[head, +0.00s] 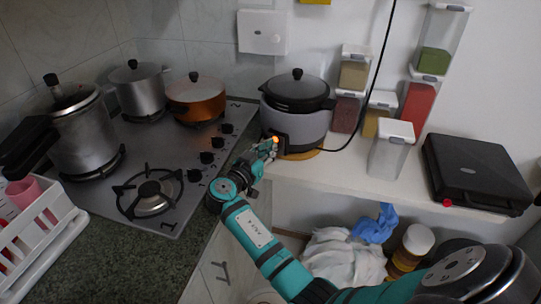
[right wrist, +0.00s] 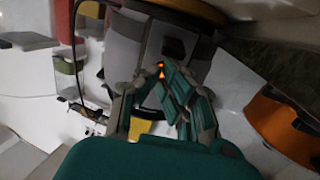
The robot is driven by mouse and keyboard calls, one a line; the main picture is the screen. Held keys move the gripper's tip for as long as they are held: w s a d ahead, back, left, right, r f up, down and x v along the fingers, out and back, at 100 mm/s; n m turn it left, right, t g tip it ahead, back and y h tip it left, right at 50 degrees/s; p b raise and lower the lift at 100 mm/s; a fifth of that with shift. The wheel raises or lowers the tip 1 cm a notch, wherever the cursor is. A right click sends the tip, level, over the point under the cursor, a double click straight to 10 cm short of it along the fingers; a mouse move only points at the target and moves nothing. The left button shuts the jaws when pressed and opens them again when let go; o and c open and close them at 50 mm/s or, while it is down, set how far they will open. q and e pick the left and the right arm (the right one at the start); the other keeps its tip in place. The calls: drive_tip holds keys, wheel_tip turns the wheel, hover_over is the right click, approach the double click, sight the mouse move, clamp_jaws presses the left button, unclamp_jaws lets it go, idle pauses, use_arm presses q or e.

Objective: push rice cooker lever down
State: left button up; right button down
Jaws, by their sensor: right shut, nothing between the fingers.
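The rice cooker (head: 296,112) is grey with a black lid and stands on the white counter at centre in the head view. Its body (right wrist: 125,42) fills the upper middle of the right wrist view. A glowing orange light (head: 275,139) shows low on its front; it also shows in the right wrist view (right wrist: 160,67). My right gripper (head: 268,148) is shut and empty, with its fingertips at the cooker's lower front, by the light. The lever itself is hidden or too small to tell, and I cannot tell whether the fingers touch it. My left gripper is not in view.
A stove (head: 175,150) with several pots lies to the left, its knobs near my right arm. Clear spice dispensers (head: 391,150) stand right of the cooker, then a black appliance (head: 478,172). A black cable (head: 377,75) hangs behind. A shelf with cloths (head: 342,256) lies below.

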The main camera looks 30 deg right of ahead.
drive_tip(key=shift+a+f+b, duration=0.25)
drive_tip(key=shift+f+b, duration=0.45)
drive_tip(key=shift+b, duration=0.35)
drive_tip(key=shift+r+p, duration=0.3)
drive_tip(key=shift+r, duration=0.05)
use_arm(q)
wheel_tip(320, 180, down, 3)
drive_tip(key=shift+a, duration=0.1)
use_arm(e)
drive_tip(key=shift+s, duration=0.1)
drive_tip(key=v, duration=0.7)
drive_tip(key=shift+a, duration=0.25)
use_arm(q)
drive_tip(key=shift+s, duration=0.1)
use_arm(e)
drive_tip(key=shift+f, duration=0.1)
